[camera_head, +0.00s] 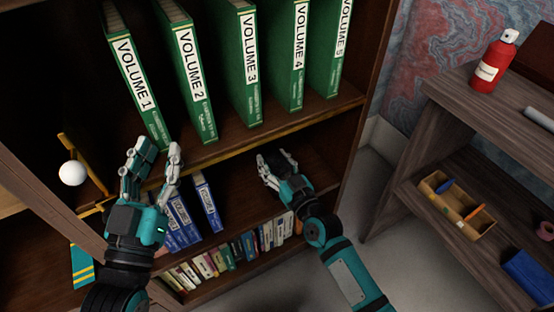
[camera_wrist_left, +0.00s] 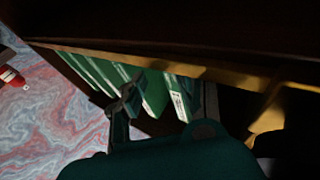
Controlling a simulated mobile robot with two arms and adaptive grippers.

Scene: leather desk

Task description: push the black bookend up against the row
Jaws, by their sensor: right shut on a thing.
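The row of blue books (camera_head: 183,217) stands on the middle shelf, partly hidden behind my left gripper (camera_head: 150,165). My left gripper is open, with its fingers spread upward in front of the shelf; its fingers also show apart in the left wrist view (camera_wrist_left: 165,105). My right gripper (camera_head: 270,168) is at the middle shelf, to the right of the blue books with a gap between. It is shut on a dark thing, which looks like the black bookend (camera_head: 284,159). The hand hides much of it, so its exact outline is unclear.
Several large green volumes (camera_head: 190,70) stand spaced apart on the shelf above. Small books (camera_head: 225,258) fill the shelf below. A white ball (camera_head: 72,173) is at the left. A side table at right holds a red bottle (camera_head: 492,66) and a wooden tray (camera_head: 433,184).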

